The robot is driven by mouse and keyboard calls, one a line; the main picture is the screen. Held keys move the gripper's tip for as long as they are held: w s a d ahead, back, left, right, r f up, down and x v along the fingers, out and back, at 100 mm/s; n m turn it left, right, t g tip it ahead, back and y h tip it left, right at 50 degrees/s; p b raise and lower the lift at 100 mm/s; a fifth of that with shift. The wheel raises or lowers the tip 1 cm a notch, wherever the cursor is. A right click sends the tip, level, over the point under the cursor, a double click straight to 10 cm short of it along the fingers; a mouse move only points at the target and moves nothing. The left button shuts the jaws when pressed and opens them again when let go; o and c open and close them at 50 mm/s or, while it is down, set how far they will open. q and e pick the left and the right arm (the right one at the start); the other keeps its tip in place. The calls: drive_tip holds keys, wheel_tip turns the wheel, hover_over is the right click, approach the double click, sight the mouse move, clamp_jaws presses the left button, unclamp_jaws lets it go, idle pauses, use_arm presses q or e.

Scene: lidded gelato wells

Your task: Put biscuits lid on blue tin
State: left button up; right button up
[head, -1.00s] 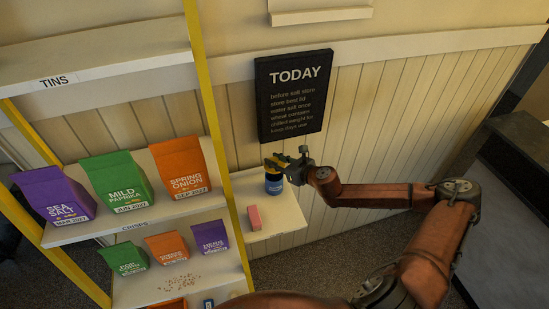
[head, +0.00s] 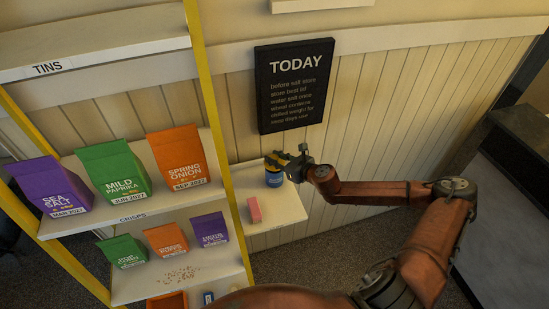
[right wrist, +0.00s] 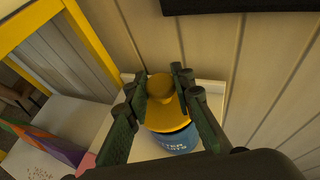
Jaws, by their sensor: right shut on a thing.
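The blue tin (head: 273,179) stands on a small white ledge by the wall. It also shows in the right wrist view (right wrist: 176,142), with pale lettering on its front. The yellow lid (right wrist: 165,117), with a round knob on top, is over the tin's mouth. My right gripper (head: 276,161) is shut on this lid, its fingers on either side of the knob in the right wrist view (right wrist: 158,82). I cannot tell whether the lid rests on the rim or hangs just above it; the mouth is hidden. My left gripper is not in view.
A pink block (head: 254,210) lies on the white ledge (head: 285,212) in front of the tin. A yellow-posted shelf (head: 225,150) with crisp bags stands close on the left. A black "TODAY" board (head: 296,88) hangs on the wall behind. The ledge's right side is clear.

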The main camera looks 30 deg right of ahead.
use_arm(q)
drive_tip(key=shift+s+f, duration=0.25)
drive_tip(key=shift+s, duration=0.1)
use_arm(e)
drive_tip(key=shift+f, duration=0.4)
use_arm(q)
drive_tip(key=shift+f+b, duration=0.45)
drive_tip(key=shift+b, duration=0.25)
use_arm(e)
drive_tip(key=shift+f, duration=0.7)
drive_tip(key=o, duration=0.7)
drive_tip(key=o, duration=0.5)
drive_tip(key=shift+o, duration=0.2)
use_arm(q)
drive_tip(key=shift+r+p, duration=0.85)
drive_tip(key=shift+p, duration=0.05)
use_arm(e)
drive_tip(key=v, duration=0.8)
